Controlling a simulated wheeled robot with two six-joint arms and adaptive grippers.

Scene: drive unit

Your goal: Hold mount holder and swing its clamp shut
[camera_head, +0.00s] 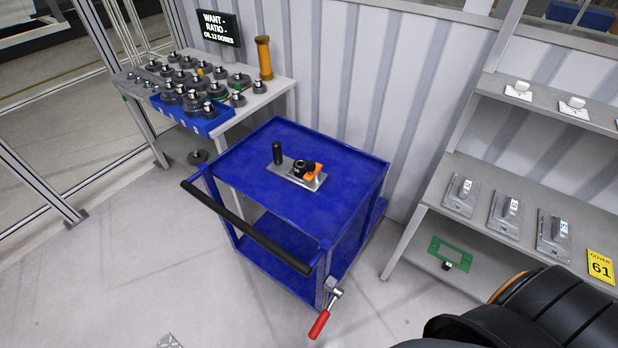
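A small fixture that looks like the mount holder (308,181) sits on top of the blue cart (335,199). It has a flat grey metal plate, a dark round part and an orange piece at its right that may be the clamp (313,170). I cannot tell whether that clamp is open or shut. A black upright post (277,153) stands at the plate's left end. A red-handled lever (319,324) with a grey metal head hangs at the cart's front right corner. Neither of my grippers shows, and nothing touches the fixture.
The cart has a black push bar (245,230). A shelf (478,229) with grey plates stands right. A black arm part of mine fills the lower right. Floor at front left is mostly clear.

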